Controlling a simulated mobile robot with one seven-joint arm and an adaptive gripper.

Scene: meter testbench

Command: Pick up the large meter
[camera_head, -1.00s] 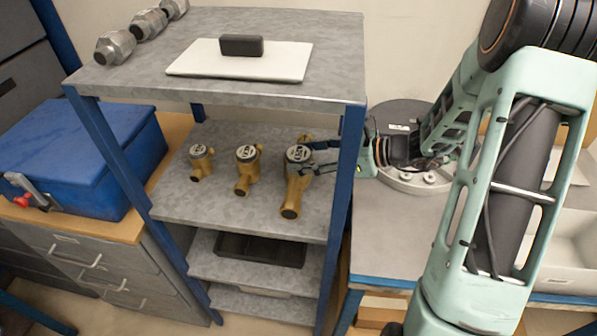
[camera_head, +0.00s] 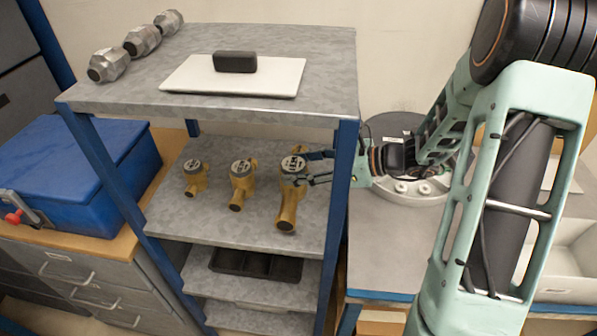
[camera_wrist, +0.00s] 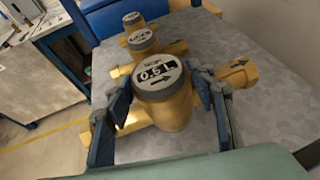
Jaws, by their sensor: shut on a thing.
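The large meter (camera_head: 289,195) is brass-yellow with a grey round top. It is the rightmost of three meters on the middle shelf (camera_head: 260,225) in the head view. My gripper (camera_head: 308,168) reaches in from the right past the blue post. In the wrist view the fingers of my gripper (camera_wrist: 160,95) are on both sides of the meter's round head, shut on it. The meter stands upright; I cannot tell whether its base touches the shelf.
The medium meter (camera_head: 241,184) and small meter (camera_head: 194,178) stand to the left on the same shelf. The blue post (camera_head: 342,190) is close to my wrist. The upper shelf (camera_head: 130,93) is overhead, and a black tray (camera_head: 255,264) lies below.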

